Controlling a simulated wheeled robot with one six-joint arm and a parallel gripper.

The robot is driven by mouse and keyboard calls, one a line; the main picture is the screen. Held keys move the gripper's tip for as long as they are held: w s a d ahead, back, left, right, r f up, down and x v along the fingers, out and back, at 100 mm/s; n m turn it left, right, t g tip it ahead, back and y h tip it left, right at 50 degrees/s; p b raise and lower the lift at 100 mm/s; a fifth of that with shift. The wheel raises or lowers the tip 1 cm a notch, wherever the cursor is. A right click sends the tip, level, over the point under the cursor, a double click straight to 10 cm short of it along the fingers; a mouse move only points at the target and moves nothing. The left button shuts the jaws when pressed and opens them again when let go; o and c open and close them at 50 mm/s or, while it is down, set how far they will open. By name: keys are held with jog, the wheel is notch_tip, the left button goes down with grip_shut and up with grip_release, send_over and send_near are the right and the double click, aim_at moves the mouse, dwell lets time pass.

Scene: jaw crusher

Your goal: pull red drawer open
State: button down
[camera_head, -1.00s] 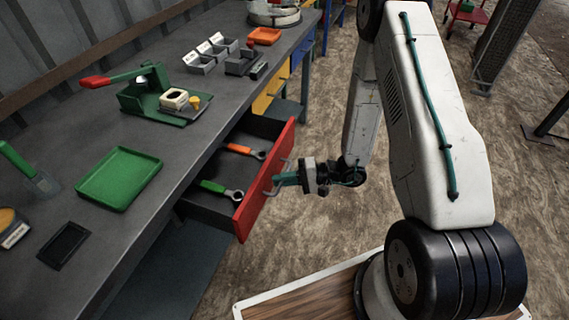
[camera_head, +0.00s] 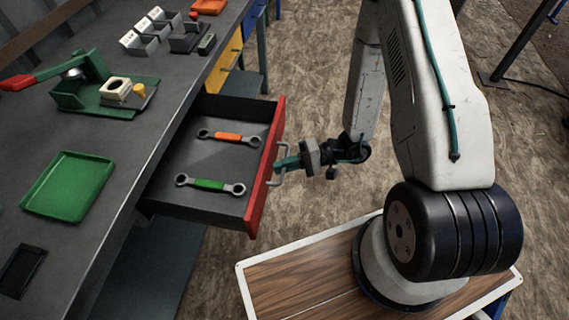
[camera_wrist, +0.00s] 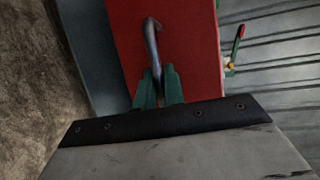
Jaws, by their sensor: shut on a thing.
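The red drawer (camera_head: 266,165) stands well out from the grey workbench, with its dark inside showing in the head view. Its red front also fills the upper middle of the wrist view (camera_wrist: 190,50). A grey bar handle (camera_head: 277,180) is on the front and also shows in the wrist view (camera_wrist: 152,45). My gripper (camera_head: 283,164) is shut on the handle; its green fingers (camera_wrist: 160,88) close around the lower part of the bar. Inside the drawer lie a wrench with an orange grip (camera_head: 229,137) and a wrench with a green grip (camera_head: 210,184).
On the workbench (camera_head: 140,160) are a green tray (camera_head: 68,186), a green press with a red handle (camera_head: 105,92), small grey bins (camera_head: 145,40) and an orange tray (camera_head: 208,6). A yellow drawer front (camera_head: 224,66) sits behind the red one.

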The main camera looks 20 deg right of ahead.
jog(key=c, duration=1.8)
grip_release()
jog(key=shift+o, duration=0.2)
jog(key=v, duration=0.7)
jog(key=shift+d, duration=0.4)
jog(key=shift+s+r, duration=0.1)
jog(key=shift+s, duration=0.05)
